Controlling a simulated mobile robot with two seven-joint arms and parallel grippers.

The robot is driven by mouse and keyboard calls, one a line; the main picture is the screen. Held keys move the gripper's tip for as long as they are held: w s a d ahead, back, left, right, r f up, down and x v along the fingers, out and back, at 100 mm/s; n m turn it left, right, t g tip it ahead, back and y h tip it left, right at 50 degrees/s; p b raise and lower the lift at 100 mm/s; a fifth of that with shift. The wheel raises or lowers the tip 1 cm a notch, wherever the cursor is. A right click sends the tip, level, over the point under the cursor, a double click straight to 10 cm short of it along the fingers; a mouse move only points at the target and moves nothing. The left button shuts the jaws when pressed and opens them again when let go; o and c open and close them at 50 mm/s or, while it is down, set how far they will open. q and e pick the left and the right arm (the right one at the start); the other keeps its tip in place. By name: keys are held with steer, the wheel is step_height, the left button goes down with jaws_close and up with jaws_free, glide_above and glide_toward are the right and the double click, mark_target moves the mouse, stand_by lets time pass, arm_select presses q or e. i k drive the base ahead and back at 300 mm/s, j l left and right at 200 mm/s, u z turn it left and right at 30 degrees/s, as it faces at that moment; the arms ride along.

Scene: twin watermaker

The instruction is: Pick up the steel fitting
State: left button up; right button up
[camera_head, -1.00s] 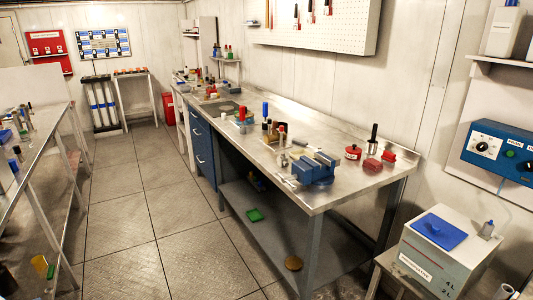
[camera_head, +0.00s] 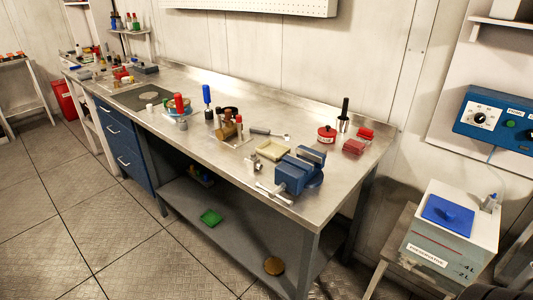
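A small grey metal piece (camera_head: 256,166) stands on the steel workbench (camera_head: 225,157), just left of the blue vise (camera_head: 298,172). It looks like the steel fitting, but it is too small to be sure. A pale shallow tray (camera_head: 272,150) lies right behind it. Neither of my grippers shows in the head view.
A wooden roller (camera_head: 229,132), a blue-handled tool (camera_head: 207,97) and a red-handled tool (camera_head: 180,105) stand farther left. A red pot (camera_head: 327,134) and red blocks are at the right. A white box with a blue lid (camera_head: 448,215) stands beside the bench.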

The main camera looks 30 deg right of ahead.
mark_target(252, 164)
steer(key=i+j+z, duration=0.15)
steer(key=i+z, duration=0.25)
steer(key=i+j+z, duration=0.2)
steer(key=z, duration=0.15)
steer(key=i+j+z, duration=0.25)
steer(key=j+z, duration=0.15)
steer(key=i+j+z, duration=0.15)
steer(key=j+z, duration=0.2)
steer(key=i+j+z, duration=0.15)
steer(key=j+z, duration=0.25)
steer(key=j, duration=0.15)
steer(key=j+z, duration=0.35)
steer(key=i+j, duration=0.05)
steer(key=j, duration=0.05)
